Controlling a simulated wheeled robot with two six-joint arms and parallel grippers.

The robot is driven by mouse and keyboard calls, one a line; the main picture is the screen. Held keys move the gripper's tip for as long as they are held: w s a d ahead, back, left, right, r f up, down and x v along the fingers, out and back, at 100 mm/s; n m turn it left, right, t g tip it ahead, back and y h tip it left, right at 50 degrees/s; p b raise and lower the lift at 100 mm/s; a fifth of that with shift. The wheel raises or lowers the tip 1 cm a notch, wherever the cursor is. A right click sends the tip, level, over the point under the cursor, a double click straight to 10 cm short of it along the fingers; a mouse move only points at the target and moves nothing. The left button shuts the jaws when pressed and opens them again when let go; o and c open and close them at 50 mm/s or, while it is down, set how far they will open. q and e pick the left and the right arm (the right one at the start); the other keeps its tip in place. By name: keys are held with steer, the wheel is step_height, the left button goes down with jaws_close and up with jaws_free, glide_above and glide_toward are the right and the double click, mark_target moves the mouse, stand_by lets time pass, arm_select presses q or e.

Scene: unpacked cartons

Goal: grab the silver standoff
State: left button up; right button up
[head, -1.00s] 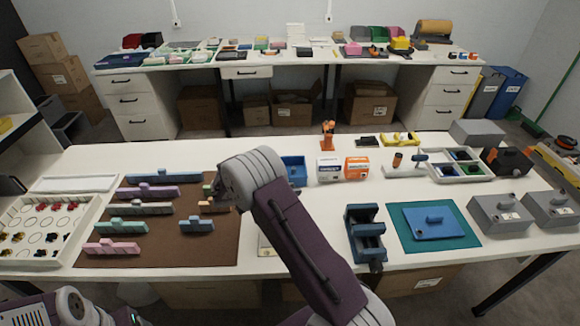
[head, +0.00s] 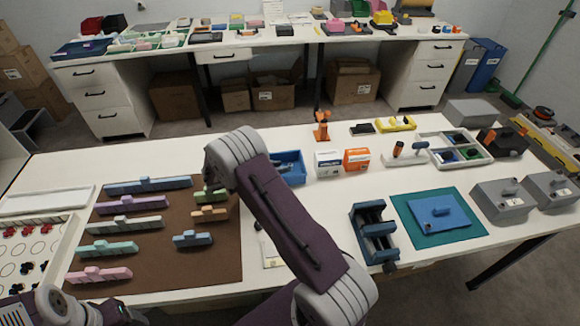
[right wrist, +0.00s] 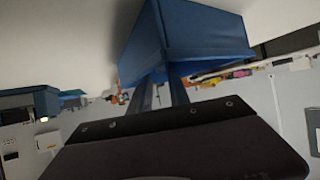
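I cannot make out the silver standoff in either view. My right arm reaches over the table in the head view, and its wrist hides most of the gripper there. In the right wrist view my right gripper (right wrist: 162,96) shows two dark fingers with a gap between them and nothing visible held. A blue open bin (head: 288,166) stands just behind the arm in the head view. A large blue box-like shape (right wrist: 185,40) is close beyond the fingers in the right wrist view. My left gripper is not in view; only part of that arm shows at bottom left.
A brown mat (head: 205,260) with several coloured bar-shaped pieces lies left of my arm. White (head: 328,163) and orange (head: 357,159) boxes stand right of the bin. A blue vise-like fixture (head: 373,234) and a green mat (head: 440,232) are further right. A white tray (head: 66,232) is far left.

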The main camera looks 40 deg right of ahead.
mark_target(289, 166)
steer(key=p+x, duration=0.1)
steer(key=x, duration=0.3)
steer(key=shift+d+f, duration=0.1)
steer(key=shift+d, duration=0.2)
steer(key=shift+w+d+f, duration=0.1)
steer(key=shift+d+f, duration=0.1)
steer(key=shift+d, duration=0.05)
steer(key=shift+a, duration=0.1)
jaws_close()
steer(key=shift+r, duration=0.1)
